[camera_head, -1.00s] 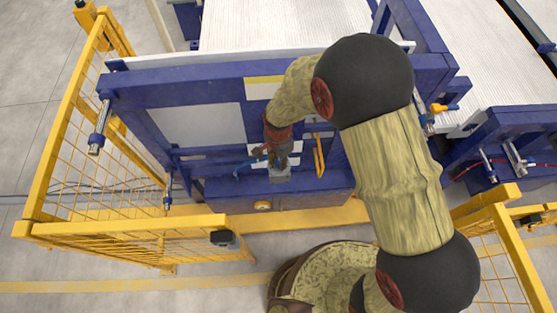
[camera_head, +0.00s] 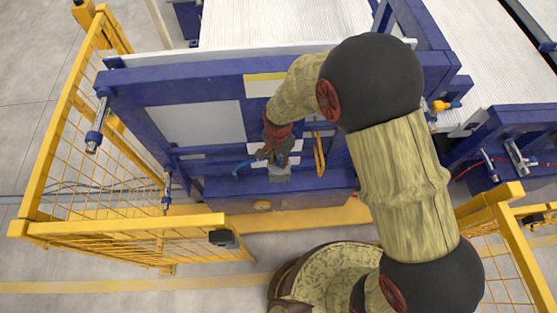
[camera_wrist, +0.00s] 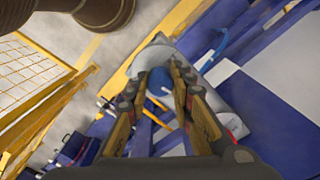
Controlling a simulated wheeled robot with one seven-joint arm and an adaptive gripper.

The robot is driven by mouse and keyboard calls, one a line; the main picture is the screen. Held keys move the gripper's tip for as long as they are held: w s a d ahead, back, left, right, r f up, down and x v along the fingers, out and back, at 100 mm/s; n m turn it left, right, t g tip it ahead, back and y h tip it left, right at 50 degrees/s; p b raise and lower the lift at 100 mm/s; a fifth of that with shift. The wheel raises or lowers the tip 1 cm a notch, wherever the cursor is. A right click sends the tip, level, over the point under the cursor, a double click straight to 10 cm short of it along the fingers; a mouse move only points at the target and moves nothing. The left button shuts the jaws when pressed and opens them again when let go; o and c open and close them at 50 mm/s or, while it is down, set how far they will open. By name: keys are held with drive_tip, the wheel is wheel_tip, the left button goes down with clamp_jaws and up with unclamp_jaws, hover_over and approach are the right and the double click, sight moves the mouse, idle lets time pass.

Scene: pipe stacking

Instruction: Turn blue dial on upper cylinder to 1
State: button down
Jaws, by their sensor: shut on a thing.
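My gripper (camera_head: 272,157) reaches down to a grey block (camera_head: 279,174) on the blue frame, in the middle of the head view. In the wrist view my gripper (camera_wrist: 159,74) has its two fingers on either side of a round blue part (camera_wrist: 158,86), which looks like the blue dial, and is shut on it. A pale grey rounded body (camera_wrist: 156,52) shows just beyond the fingertips. The fingers hide much of the dial, and no number on it can be read. In the head view my gripper covers the dial.
A blue hose (camera_head: 243,165) lies left of my gripper, and a yellow handle (camera_head: 319,155) stands close on its right. The blue frame (camera_head: 180,84) surrounds the spot. Yellow mesh fences stand at left (camera_head: 120,228) and right (camera_head: 500,235). Two metal cylinders hang at the left.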

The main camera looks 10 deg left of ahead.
drive_tip(key=n+b, duration=0.2)
drive_tip(key=n, duration=0.2)
drive_tip(key=shift+n, duration=0.3)
drive_tip(key=n+b, duration=0.2)
drive_tip(key=n, duration=0.2)
drive_tip(key=n+b, duration=0.2)
drive_tip(key=n, duration=0.3)
drive_tip(key=shift+w, duration=0.1)
drive_tip(key=shift+d+n+b, duration=0.1)
drive_tip(key=shift+n+b, duration=0.35)
drive_tip(key=shift+n, duration=1.45)
drive_tip(key=c, duration=1.7)
unclamp_jaws()
drive_tip(key=shift+o, duration=0.8)
drive_tip(key=shift+r, duration=0.15)
